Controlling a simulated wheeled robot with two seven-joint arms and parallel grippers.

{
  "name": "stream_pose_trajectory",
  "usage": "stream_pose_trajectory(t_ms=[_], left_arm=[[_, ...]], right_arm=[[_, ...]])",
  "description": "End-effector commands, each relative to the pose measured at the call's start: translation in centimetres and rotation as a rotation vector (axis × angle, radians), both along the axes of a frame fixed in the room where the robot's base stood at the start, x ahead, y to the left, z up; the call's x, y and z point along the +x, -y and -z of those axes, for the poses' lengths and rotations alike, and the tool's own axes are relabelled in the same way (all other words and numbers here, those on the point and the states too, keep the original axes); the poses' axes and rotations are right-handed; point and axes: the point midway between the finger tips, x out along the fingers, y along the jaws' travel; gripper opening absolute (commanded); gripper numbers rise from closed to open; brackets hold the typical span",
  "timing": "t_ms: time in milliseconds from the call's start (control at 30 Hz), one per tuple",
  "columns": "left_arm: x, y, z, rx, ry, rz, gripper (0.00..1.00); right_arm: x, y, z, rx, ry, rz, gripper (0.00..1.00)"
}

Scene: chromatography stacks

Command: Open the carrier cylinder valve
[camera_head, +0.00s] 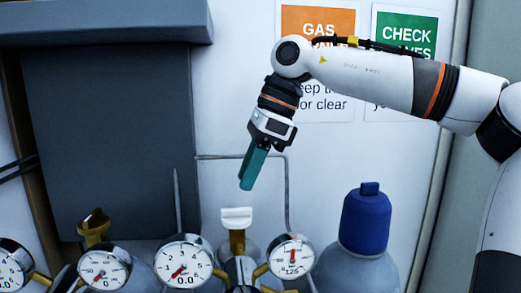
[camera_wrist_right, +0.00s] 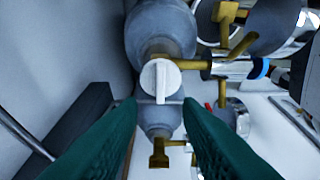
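A white valve knob (camera_head: 236,217) sits on a brass stem on top of a grey cylinder at the bottom centre of the head view. I cannot read which cylinder is the carrier one. In the right wrist view the round white knob (camera_wrist_right: 160,80) has a raised bar across it and lies in line with the gap between the fingers. My right gripper (camera_head: 247,182) points down with its green fingers, above and slightly right of the knob, apart from it. The right wrist view shows the fingers (camera_wrist_right: 160,103) spread and empty. My left gripper is not in view.
Pressure gauges (camera_head: 184,261) stand in front, with another gauge (camera_head: 291,257) right of the knob. A brass valve (camera_head: 95,224) is at left, and a blue-capped cylinder (camera_head: 366,220) stands at right. Thin grey piping (camera_head: 287,190) runs on the wall behind. A dark panel (camera_head: 110,140) fills the left.

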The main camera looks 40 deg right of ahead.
Motion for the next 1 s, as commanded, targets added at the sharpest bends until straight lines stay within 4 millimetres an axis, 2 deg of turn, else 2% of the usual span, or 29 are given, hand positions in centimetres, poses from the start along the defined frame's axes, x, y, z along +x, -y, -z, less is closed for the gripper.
stream_pose_trajectory(t_ms=[200, 400, 1000], left_arm=[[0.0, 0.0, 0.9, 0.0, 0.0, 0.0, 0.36], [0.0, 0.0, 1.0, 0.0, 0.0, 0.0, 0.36], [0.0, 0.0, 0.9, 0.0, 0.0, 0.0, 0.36]], right_arm=[[-0.8, 1.4, -3.8, 0.0, 0.003, 0.001, 0.32], [-1.2, 2.0, -5.7, 0.0, 0.001, 0.0, 0.32], [-1.3, 2.1, -5.9, 0.0, 0.0, -0.001, 0.32]])
